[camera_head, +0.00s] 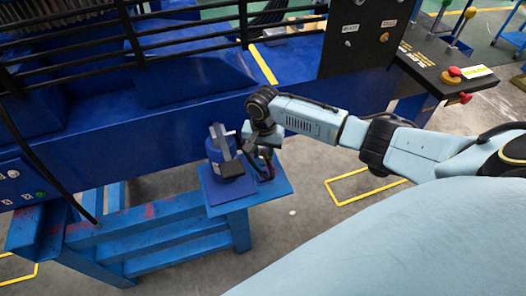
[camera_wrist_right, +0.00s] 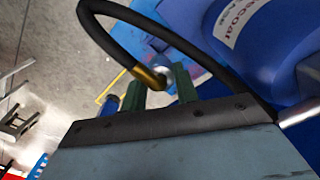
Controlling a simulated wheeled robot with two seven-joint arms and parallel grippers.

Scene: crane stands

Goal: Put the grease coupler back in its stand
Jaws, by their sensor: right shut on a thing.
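The hose loops up and round to the right. A short blue upright piece (camera_wrist_right: 111,104) shows just left of the fingers; I cannot tell whether it is the coupler's stand. In the head view the coupler is too small to make out. My left gripper is not in view.
A large blue machine (camera_head: 180,110) with black rails stands behind. A blue steel frame (camera_head: 150,235) is at left. A black control panel (camera_head: 440,65) with red buttons is at right. Grey floor is open below.

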